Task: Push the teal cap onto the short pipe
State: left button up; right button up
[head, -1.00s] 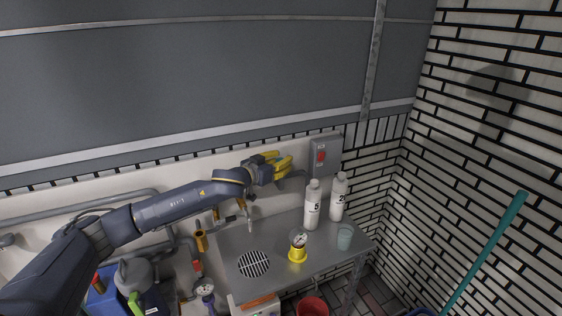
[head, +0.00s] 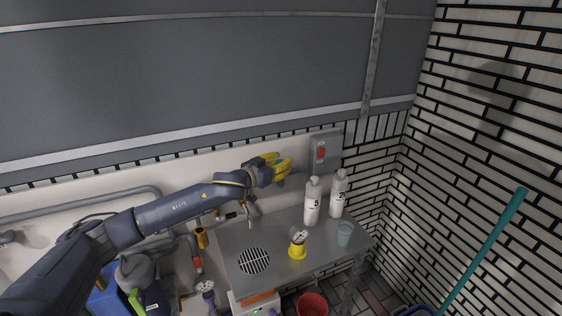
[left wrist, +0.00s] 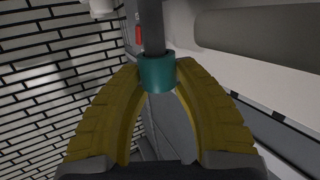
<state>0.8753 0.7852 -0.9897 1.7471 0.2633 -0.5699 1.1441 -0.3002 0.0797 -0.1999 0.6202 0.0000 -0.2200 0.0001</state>
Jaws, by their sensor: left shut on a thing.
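My left gripper (head: 276,168) reaches in from the left, in front of the back wall and near the grey switch box. In the left wrist view its yellow fingers (left wrist: 159,78) are closed around the teal cap (left wrist: 160,72). The grey short pipe (left wrist: 152,28) runs up from the cap's far rim, roughly in line with it. The cap is at the pipe's end, but I cannot tell how deep the pipe sits in it. In the head view the fingers largely hide the cap. My right gripper is not in view.
The grey switch box (head: 325,150) with a red button is on the wall right of the gripper. A teal pole (head: 485,255) leans at right.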

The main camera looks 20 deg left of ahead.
aim_at(281, 161)
pick_arm(q)
jog(key=shift+f, duration=1.1)
jog(key=o, duration=1)
notch_tip(281, 161, up, 10)
